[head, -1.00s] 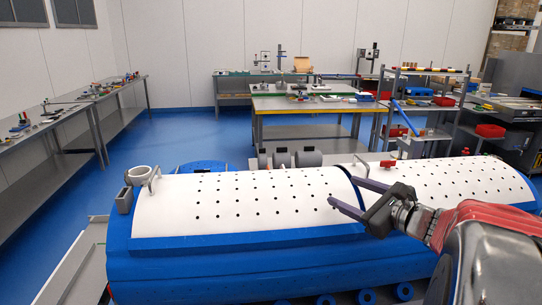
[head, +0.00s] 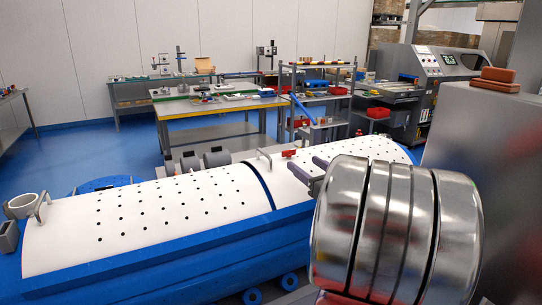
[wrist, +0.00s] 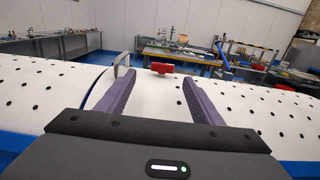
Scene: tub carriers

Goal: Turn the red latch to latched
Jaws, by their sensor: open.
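The red latch (head: 289,153) is a small red piece on the far side of the white perforated lid, near the seam between the two lid sections. In the wrist view the red latch (wrist: 162,68) shows as a short red bar lying crosswise, ahead of and between my fingers. My gripper (wrist: 152,85) is open and empty, with its purple fingers apart above the white lid (wrist: 145,95). It does not touch the latch. In the head view my gripper (head: 306,170) is partly hidden behind my arm. A metal handle (head: 264,158) stands just left of the latch.
The blue tub (head: 160,262) carries the white lid and runs across the foreground. Grey cylinders (head: 190,162) lie behind it. Benches (head: 205,105), a shelf rack (head: 315,95) and a grey machine (head: 435,75) stand farther back. Blue floor lies open at left.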

